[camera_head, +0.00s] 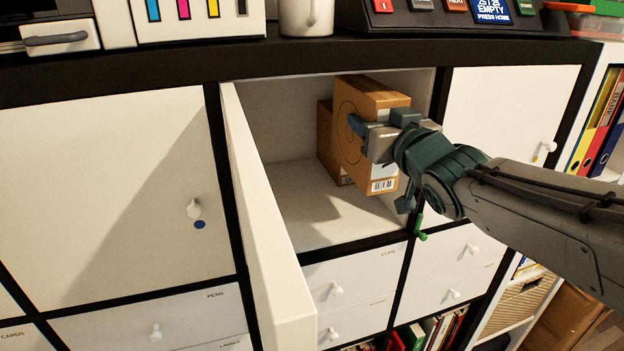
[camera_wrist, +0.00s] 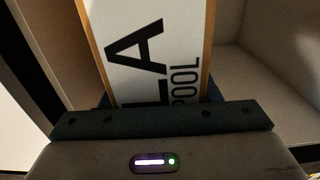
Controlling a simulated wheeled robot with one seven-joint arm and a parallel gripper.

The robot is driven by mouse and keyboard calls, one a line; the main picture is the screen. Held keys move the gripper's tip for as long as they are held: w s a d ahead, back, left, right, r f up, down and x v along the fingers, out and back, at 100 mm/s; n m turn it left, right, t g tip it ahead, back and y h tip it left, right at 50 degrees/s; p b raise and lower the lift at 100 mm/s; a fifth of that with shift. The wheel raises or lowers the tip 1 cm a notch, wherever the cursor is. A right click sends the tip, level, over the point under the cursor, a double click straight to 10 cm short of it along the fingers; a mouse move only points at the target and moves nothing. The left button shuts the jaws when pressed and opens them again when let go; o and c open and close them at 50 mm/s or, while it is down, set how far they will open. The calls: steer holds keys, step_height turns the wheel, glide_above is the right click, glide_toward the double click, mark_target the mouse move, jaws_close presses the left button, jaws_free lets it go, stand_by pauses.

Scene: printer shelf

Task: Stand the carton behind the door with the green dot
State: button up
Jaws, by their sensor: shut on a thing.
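My gripper (camera_head: 368,138) is shut on a brown carton (camera_head: 385,95) inside the open middle compartment (camera_head: 320,215). The carton is upright, near the compartment's right side; I cannot tell whether its base touches the floor. In the wrist view the carton (camera_wrist: 150,50) shows a white label with large black letters. A second brown carton (camera_head: 325,140) stands behind it, mostly hidden. The compartment's white door (camera_head: 265,230) is swung open toward me on the left; its outer face and any dot there are hidden.
A closed left door (camera_head: 110,190) has a knob and a blue dot (camera_head: 199,225). A closed door (camera_head: 500,115) is at right. Drawers (camera_head: 350,280) lie below. A mug (camera_head: 306,15) and a control panel (camera_head: 450,15) stand on top. The compartment's left floor is clear.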

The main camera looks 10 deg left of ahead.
steer(key=s+a+f+p, duration=0.2)
steer(key=s+a+f, duration=0.1)
steer(key=a+f, duration=0.7)
steer(key=shift+a+f, duration=0.35)
steer(key=shift+a, duration=0.25)
steer(key=shift+f, duration=0.15)
steer(key=o, duration=1.5)
steer(key=shift+s, duration=0.15)
steer(key=shift+b+v, duration=2.45)
steer(key=shift+v, duration=3.5)
steer(key=shift+d, duration=0.1)
